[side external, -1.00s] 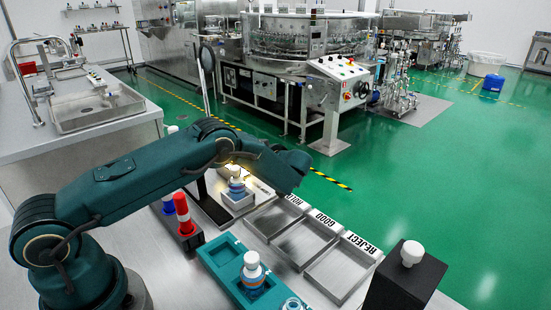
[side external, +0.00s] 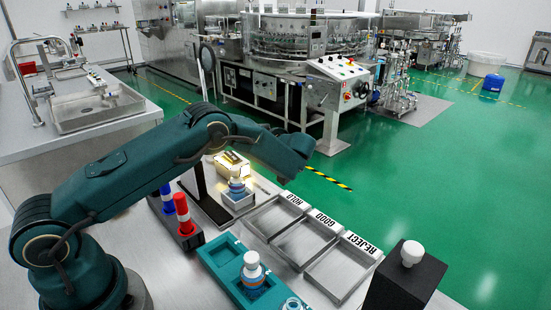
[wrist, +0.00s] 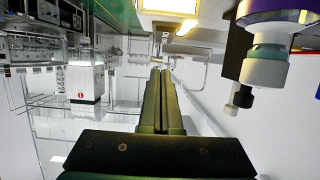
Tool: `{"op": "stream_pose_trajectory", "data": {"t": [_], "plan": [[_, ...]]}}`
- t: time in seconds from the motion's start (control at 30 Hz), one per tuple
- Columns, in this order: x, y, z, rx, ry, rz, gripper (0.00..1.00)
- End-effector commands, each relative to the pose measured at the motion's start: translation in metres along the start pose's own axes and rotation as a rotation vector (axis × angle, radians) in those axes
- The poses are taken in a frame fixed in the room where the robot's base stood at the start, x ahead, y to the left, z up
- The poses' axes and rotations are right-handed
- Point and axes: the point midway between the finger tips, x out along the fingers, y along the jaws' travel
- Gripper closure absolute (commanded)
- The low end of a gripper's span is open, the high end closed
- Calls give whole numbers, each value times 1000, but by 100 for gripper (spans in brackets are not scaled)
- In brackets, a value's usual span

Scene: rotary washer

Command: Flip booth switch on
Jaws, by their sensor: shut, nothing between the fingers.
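The booth is a black upright (side external: 199,180) with a bright, yellow-lit panel (side external: 231,164) behind a small tray holding a bottle (side external: 236,187). I cannot make out its switch in either view. In the wrist view, my gripper (wrist: 158,74) is shut and empty, its long green fingers together. A glowing yellow piece (wrist: 186,27) shows beyond and above the fingertips. In the side view, my wrist is raised to the right of the booth, and I cannot make out the fingers there.
Metal trays marked HOLD, GOOD and REJECT (side external: 343,271) lie right of the booth. A teal rack (side external: 222,257) holds a white-capped bottle (side external: 252,268). Red and blue markers (side external: 183,214) stand left. A black box (side external: 405,280) with a white knob stands front right.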

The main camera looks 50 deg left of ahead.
Motion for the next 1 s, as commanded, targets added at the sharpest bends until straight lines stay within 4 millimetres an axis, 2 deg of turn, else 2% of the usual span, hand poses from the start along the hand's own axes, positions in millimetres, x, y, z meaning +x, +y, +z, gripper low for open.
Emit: {"op": "stream_pose_trajectory", "data": {"t": [0.07, 0.4, 0.7, 1.0], "plan": [[-10, 1, -16, -6, 0, 4, 100], [-83, 1, 8, 0, 0, 6, 100], [-103, 0, 14, -1, 0, 1, 100], [-104, 0, 14, -1, 1, 0, 100]]}}
